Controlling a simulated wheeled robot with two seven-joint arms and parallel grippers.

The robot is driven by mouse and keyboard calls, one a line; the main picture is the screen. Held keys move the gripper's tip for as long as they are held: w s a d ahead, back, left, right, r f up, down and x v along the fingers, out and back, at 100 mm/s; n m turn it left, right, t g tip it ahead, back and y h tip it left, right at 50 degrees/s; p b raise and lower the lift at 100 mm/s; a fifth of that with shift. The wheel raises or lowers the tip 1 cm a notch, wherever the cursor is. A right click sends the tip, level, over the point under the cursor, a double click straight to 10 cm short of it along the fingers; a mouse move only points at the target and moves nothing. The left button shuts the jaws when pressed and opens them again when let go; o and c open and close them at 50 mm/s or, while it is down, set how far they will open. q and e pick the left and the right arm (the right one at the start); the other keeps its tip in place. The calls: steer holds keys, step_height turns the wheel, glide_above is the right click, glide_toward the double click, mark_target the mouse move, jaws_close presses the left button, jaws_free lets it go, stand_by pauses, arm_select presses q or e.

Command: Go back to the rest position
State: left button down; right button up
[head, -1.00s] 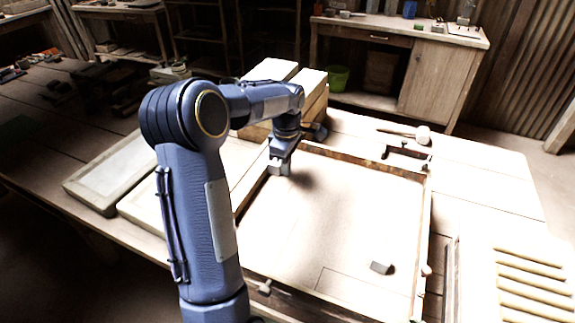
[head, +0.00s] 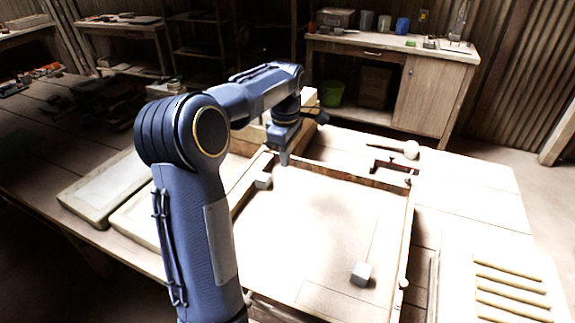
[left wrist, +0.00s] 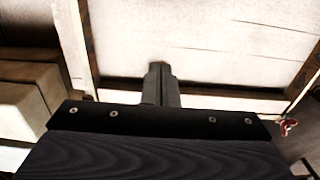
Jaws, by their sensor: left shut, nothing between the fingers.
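My left gripper (head: 284,158) is shut and empty, pointing down above the far left part of the wooden-framed tray (head: 409,225). Its closed fingers (left wrist: 160,85) show in the left wrist view over the pale tray floor, with nothing between them. A small grey block (head: 263,181) sits at the tray's left side, just left of and below the fingertips in the head view, apart from them. A second grey block (head: 361,273) is in the near right part of the tray. My right gripper is not in view.
Pale stacked blocks (head: 308,97) stand behind my left wrist, close to it. Pale slabs (head: 100,188) lie left of the tray. A tool with a round pale head (head: 411,150) lies beyond the tray. A slatted rack (head: 510,290) is at the near right.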

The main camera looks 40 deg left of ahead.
arm_select(q)
steer(key=shift+r, duration=0.3)
steer(key=s+d+r+m+t+h+p, duration=0.1)
steer(key=s+d+r+m+t+p, duration=0.1)
steer(key=s+d+r+m, duration=0.4)
steer(key=s+d+f+m+t+h+p, duration=0.1)
steer(key=s+d+f+m, duration=0.1)
steer(key=s+d+m, duration=0.5)
steer(key=s+d+f+m+t+h+p, duration=0.1)
steer(key=s+d+f+m+t, duration=0.1)
steer(key=s+d+m, duration=0.5)
steer(key=s+d, duration=0.3)
steer(key=shift+f+t+h+p, duration=0.3)
steer(key=shift+h+p, duration=0.05)
steer(key=shift+h, duration=0.05)
steer(key=c, duration=2.1)
jaws_free()
